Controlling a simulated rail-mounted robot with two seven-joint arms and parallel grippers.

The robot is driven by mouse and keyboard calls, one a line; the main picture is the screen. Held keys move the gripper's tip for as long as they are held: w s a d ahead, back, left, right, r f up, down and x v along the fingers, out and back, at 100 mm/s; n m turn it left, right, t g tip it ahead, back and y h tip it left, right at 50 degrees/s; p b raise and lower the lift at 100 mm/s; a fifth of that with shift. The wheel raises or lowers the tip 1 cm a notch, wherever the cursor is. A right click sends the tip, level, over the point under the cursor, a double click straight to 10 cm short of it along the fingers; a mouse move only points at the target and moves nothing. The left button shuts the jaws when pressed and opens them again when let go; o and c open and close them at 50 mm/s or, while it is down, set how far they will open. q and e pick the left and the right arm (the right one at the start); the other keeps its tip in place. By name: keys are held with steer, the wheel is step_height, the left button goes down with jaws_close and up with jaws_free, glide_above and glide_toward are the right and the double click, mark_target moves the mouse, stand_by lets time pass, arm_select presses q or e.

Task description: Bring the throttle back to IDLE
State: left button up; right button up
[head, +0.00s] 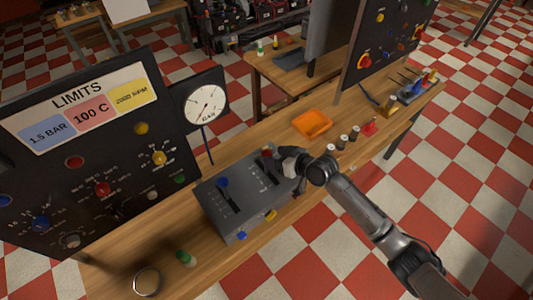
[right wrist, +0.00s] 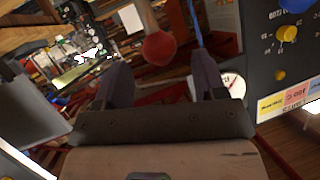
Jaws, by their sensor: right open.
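A grey lever box (head: 236,212) sits on the wooden bench with two slots in its top. A red-knobbed lever (head: 267,152) is at the far end of the right slot. No label tells me which is the throttle or where IDLE is. My right gripper (head: 283,155) is beside the red knob. In the right wrist view, the red knob (right wrist: 160,48) shows ahead, in the gap between the spread, empty fingers of my right gripper (right wrist: 162,72). I cannot tell whether they touch it. My left gripper is out of view.
A black panel (head: 125,185) and a dial gauge (head: 205,106) stand behind the box at left. An orange tray (head: 312,124) and several small bottles lie to the right. A ring (head: 147,281) and a green-capped item (head: 186,258) are at the front left.

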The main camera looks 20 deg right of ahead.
mark_target(271, 155)
steer(key=x, duration=0.4)
steer(key=shift+w+a+f, duration=0.1)
steer(key=shift+w, duration=0.05)
steer(key=shift+c, duration=0.4)
jaws_close()
